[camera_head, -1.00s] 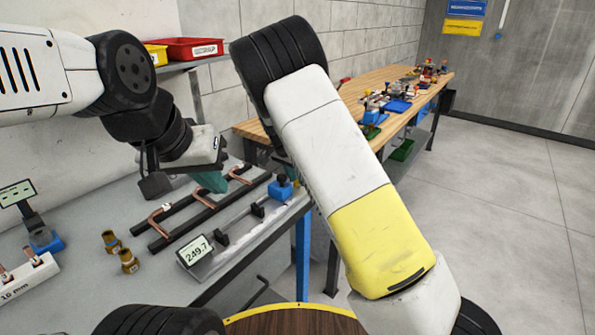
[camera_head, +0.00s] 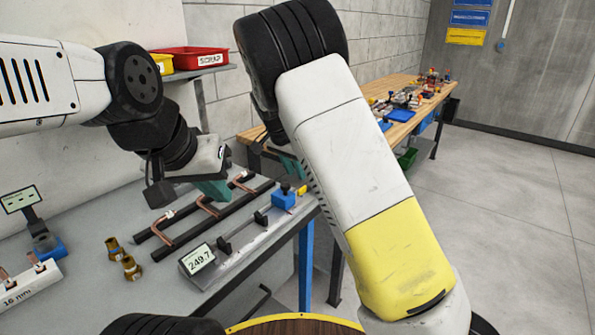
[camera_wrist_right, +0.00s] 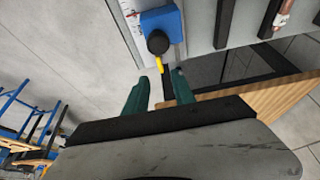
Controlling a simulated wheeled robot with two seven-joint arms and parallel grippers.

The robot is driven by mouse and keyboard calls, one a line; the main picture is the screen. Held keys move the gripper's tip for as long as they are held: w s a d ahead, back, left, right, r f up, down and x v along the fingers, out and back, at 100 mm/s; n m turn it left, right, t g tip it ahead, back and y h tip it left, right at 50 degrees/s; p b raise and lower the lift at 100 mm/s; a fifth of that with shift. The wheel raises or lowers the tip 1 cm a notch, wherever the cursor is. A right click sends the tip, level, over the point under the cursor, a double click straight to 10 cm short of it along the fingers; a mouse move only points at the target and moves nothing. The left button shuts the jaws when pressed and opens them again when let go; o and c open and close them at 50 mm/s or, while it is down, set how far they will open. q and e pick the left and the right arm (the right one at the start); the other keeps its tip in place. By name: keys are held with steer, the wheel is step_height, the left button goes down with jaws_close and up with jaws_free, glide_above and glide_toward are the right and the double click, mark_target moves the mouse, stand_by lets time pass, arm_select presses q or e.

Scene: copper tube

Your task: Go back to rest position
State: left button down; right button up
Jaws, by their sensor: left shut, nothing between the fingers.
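My left gripper (camera_head: 214,191), with teal fingers, is shut and empty above the black rails (camera_head: 215,217) in the head view. Bent copper tubes (camera_head: 206,207) lie across these rails. My right arm crosses the middle of the head view; the teal tip of my right gripper (camera_head: 293,168) shows beside it, partly hidden. In the right wrist view, my right gripper (camera_wrist_right: 159,78) is open, its two teal fingers apart with nothing held. A blue block (camera_wrist_right: 162,25) with a black knob and yellow tip lies just beyond the fingertips.
A measuring rig with a 249.7 display (camera_head: 198,259) sits along the bench edge. Brass fittings (camera_head: 131,268) and a white 16 mm block (camera_head: 30,284) stand at left. A red bin (camera_head: 190,60) is on a shelf. A wooden bench (camera_head: 405,110) stands behind; the floor at right is clear.

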steer(key=shift+d, duration=0.1)
steer(key=s+d+r+n+y, duration=0.3)
steer(key=s+d+r+y, duration=0.2)
steer(key=s+d+r, duration=0.65)
steer(key=s+d+r+n+t, duration=0.1)
steer(key=s+d+n, duration=0.1)
steer(key=s, duration=0.8)
steer(key=s+d+r+n+t, duration=0.1)
steer(key=s+d+n, duration=0.2)
steer(key=s, duration=0.8)
steer(key=shift+s+r+t, duration=0.3)
steer(key=shift+a, duration=0.1)
